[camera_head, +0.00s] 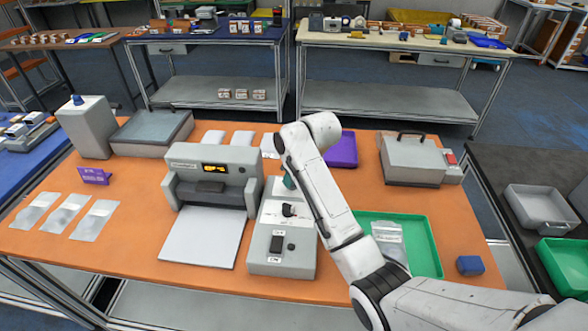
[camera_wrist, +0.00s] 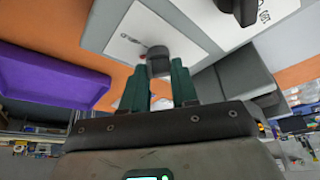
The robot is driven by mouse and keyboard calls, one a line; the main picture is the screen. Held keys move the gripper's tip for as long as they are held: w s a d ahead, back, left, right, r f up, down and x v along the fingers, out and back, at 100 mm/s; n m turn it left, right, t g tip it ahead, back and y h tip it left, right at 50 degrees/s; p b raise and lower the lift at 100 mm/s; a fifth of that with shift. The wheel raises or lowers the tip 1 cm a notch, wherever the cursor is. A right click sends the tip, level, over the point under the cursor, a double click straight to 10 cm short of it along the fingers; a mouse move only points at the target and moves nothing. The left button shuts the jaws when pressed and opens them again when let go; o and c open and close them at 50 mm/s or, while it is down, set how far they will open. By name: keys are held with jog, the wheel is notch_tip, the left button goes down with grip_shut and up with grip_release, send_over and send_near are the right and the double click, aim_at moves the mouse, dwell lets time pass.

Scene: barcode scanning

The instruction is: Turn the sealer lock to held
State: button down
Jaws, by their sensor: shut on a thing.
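The sealer (camera_head: 195,160) is a grey machine with a lit orange display, standing on the orange table. A pale control box (camera_head: 260,262) stands at its right side. In the wrist view a dark grey round knob (camera_wrist: 158,53), which I take as the sealer lock, sits on a white labelled plate (camera_wrist: 130,42). A small red mark shows at its left; the lettering is too small to read. My gripper's green fingers (camera_wrist: 159,72) are shut on the knob, one on each side. In the head view the fingers (camera_head: 289,182) show beside my arm, which hides the knob.
The box also carries a dark knob (camera_head: 288,210) and a black switch (camera_head: 277,243). A purple bin (camera_head: 342,150) lies behind my arm.

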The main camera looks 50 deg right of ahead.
jog(key=m+h, duration=0.1)
jog(key=m, duration=0.1)
jog(key=m+p, duration=0.1)
jog(key=m, duration=0.1)
jog(key=shift+w+a+m+h, duration=0.1)
jog(key=shift+a+m+h, duration=0.05)
jog(key=shift+m+h, duration=0.2)
jog(key=m+h, duration=0.1)
jog(key=m, duration=0.1)
jog(key=m+g, duration=0.1)
jog(key=m, duration=0.2)
jog(key=shift+g+h, duration=0.3)
jog(key=shift+h, duration=0.05)
jog(key=shift+m, duration=0.25)
jog(key=c, duration=0.9)
grip_release()
jog(key=shift+o, duration=0.2)
jog(key=shift+a+r, duration=0.1)
jog(key=b+v, duration=0.1)
jog(key=v, duration=0.9)
jog(key=shift+r+b, duration=0.3)
jog(key=shift+b, duration=0.05)
